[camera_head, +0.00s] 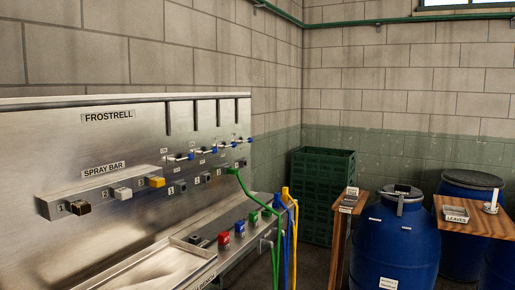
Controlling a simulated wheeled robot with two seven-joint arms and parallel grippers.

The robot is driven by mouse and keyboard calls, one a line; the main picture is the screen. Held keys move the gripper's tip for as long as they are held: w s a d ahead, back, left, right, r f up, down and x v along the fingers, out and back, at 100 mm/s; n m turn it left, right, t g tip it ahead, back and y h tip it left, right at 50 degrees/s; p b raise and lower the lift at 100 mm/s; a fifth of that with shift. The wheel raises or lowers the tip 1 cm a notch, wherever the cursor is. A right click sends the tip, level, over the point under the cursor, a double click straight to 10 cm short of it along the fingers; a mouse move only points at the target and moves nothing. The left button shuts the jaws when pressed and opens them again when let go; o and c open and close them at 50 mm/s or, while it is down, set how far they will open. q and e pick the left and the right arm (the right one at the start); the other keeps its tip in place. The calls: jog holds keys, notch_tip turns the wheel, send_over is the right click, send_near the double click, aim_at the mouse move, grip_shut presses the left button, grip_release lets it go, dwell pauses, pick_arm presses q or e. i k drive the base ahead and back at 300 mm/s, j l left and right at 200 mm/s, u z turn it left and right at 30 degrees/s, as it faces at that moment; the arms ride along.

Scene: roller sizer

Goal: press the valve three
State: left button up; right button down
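A steel panel marked SPRAY BAR carries a ledge (100,195) at the left with a row of square knobs. Small blue-ended valves (190,156) line the panel farther right, above a row of small dark fittings (181,187). Neither of my grippers is in view.
A lower front ledge holds black, red (223,238), green and blue knobs. Green, blue and yellow hoses (285,215) hang at its far end. Green crates (322,165), a small wooden stand (349,205), blue drums (395,240) and a wooden table (475,222) stand to the right.

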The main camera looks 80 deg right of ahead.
aim_at(233, 144)
jog(key=z, duration=2.7)
jog(key=u, duration=0.6)
jog(key=i+l+u, duration=0.15)
jog(key=l+u, duration=0.2)
jog(key=i+l+u, duration=0.15)
jog(key=l+u, duration=0.55)
jog(key=l, duration=0.2)
jog(key=l+u, duration=0.3)
jog(key=l, duration=2.35)
